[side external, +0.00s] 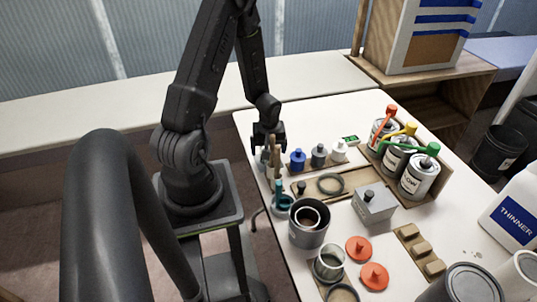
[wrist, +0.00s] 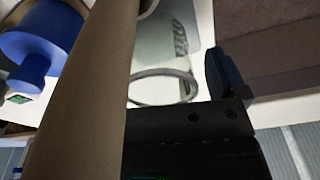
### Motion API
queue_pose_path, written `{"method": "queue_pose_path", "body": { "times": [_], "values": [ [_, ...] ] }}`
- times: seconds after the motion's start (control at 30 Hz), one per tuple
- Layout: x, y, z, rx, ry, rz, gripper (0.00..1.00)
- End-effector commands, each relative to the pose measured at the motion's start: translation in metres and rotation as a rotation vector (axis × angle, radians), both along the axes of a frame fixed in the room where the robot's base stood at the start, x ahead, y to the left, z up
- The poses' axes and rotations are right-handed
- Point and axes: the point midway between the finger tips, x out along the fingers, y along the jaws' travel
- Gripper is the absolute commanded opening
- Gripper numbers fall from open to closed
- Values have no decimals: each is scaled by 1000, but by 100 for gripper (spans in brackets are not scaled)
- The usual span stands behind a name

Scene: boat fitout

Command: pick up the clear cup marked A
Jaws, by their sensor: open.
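A clear cup (side external: 330,262) stands near the front edge of the table in the side view. No letter A can be read on it. The wrist view shows a pale, see-through object (wrist: 160,50) with a grey ring and a blurred dark marking; I cannot tell whether it is the same cup. My gripper (side external: 268,143) is open at the table's back left, above upright wooden sticks (side external: 275,158) and well behind the clear cup. In the wrist view a brown stick (wrist: 85,90) crosses close to the camera and hides part of the gripper.
Blue, grey and white bottles (side external: 298,159) stand right of my gripper. A dark grey pot (side external: 309,224) and orange lids (side external: 374,276) are near the clear cup. A grey box (side external: 374,204) and paint cans (side external: 420,177) with coloured handles stand further right.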

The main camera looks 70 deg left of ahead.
Motion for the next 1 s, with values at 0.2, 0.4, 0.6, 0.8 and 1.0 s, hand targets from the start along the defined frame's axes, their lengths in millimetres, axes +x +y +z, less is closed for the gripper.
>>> {"method": "queue_pose_path", "body": {
  "times": [0.2, 0.4, 0.6, 0.8, 1.0],
  "values": [
    [0, 2, -12, 0, -1, 1, 90],
    [0, 1, -12, 0, -1, 1, 89],
    [0, 1, -12, 0, 0, 0, 69],
    [0, 1, -12, 0, 0, 0, 50],
    [0, 1, -11, 0, 0, 0, 38]
  ]
}}
